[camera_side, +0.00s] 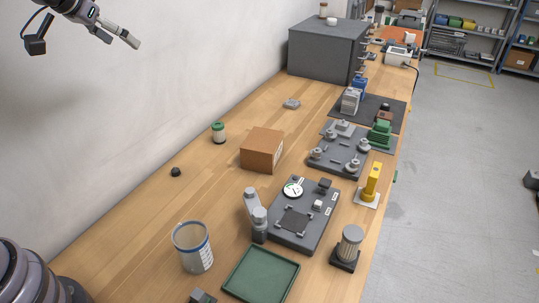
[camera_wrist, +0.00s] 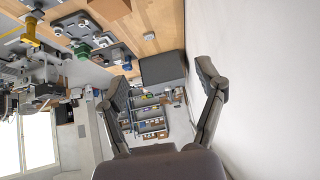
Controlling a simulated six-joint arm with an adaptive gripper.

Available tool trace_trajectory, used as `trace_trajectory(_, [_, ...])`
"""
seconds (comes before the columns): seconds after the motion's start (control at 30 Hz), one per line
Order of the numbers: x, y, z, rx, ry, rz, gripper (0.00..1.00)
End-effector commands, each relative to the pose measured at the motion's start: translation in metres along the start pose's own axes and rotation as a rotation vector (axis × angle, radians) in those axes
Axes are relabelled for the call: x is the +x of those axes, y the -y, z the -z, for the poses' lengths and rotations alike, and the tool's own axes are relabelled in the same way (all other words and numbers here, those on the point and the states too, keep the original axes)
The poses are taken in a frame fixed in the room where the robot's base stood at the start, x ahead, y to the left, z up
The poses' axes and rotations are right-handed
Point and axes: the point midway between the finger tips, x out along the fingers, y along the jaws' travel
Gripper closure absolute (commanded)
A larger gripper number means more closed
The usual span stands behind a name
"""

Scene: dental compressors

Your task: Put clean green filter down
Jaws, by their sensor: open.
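My gripper (camera_side: 131,40) is raised high at the upper left of the side view, far above the bench. In the wrist view my gripper (camera_wrist: 163,86) has its two fingers spread wide with nothing between them. I cannot make out for certain which thing is the clean green filter. A green ribbed block (camera_side: 380,133) stands on a dark mat toward the right of the bench. A small jar with a green lid (camera_side: 219,133) stands near the wall. A pale pleated cylinder (camera_side: 350,241) stands upright on a black base at the front edge.
An empty green tray (camera_side: 261,275) lies at the near end, beside a clear beaker (camera_side: 193,247) and grey bottles (camera_side: 256,220). The wall-side strip is mostly clear.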

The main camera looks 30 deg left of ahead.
Motion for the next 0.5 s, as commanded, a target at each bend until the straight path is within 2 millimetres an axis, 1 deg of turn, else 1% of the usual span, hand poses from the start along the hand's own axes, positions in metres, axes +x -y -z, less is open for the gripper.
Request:
trace_trajectory(0.03, [-0.034, -0.003, -0.019, 0.001, 0.021, -0.004, 0.3])
trace_trajectory(0.07, [-0.049, -0.004, -0.033, 0.0, 0.042, -0.007, 0.3])
trace_trajectory(0.1, [-0.069, -0.005, -0.051, 0.0, 0.071, -0.011, 0.3])
trace_trajectory(0.17, [-0.094, -0.008, -0.08, 0.0, 0.111, -0.018, 0.3])
trace_trajectory(0.2, [-0.108, -0.009, -0.098, 0.001, 0.135, -0.023, 0.3])
trace_trajectory(0.3, [-0.133, -0.011, -0.136, 0.003, 0.187, -0.033, 0.3])
trace_trajectory(0.33, [-0.138, -0.011, -0.145, 0.004, 0.199, -0.036, 0.3])
trace_trajectory(0.4, [-0.147, -0.012, -0.161, 0.005, 0.221, -0.041, 0.3])
trace_trajectory(0.5, [-0.152, -0.013, -0.174, 0.007, 0.239, -0.045, 0.3])
